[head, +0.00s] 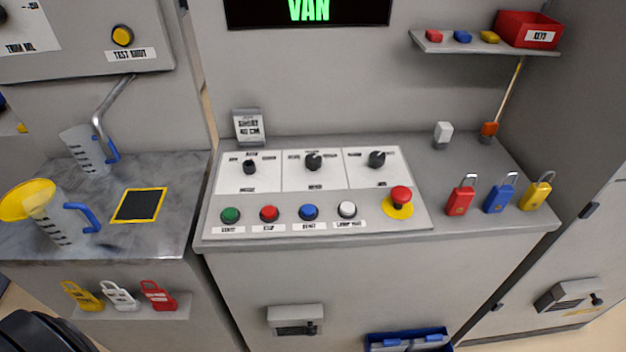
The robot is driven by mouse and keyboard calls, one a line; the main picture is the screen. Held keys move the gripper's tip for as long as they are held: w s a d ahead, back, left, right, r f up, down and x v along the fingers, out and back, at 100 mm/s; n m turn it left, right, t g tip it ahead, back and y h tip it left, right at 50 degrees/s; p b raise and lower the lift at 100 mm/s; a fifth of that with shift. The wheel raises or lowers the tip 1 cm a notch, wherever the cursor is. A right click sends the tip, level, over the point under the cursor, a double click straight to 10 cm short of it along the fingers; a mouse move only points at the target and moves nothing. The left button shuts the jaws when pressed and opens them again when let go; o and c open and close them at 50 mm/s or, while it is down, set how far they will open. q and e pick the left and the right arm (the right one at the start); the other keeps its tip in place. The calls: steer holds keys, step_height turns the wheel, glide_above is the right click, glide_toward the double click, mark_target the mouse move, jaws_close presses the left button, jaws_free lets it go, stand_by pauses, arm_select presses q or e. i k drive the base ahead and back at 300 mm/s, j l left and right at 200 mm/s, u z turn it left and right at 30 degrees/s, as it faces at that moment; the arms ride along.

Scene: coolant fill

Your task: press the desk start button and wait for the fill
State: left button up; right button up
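The desk (465,175) stands in the middle of the head view with a light control panel on its top. The green button (230,215) is at the panel's front left, above a small label that seems to read start. A red button (269,213), a blue button (308,212) and a white button (347,209) follow to its right. A display (308,12) at the top shows green letters reading VAN; its upper part is cut off. Neither gripper is clearly visible; a dark rounded part, probably mine, shows at the bottom left corner.
A red mushroom button (400,195) sits on a yellow disc at the panel's right. Red (460,200), blue (499,198) and yellow (535,195) padlocks stand at the desk's right. A jug with a yellow funnel (28,199) stands on the left bench (165,235). Space before the panel is clear.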

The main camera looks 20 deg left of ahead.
mark_target(229, 214)
steer(key=u, duration=1.3)
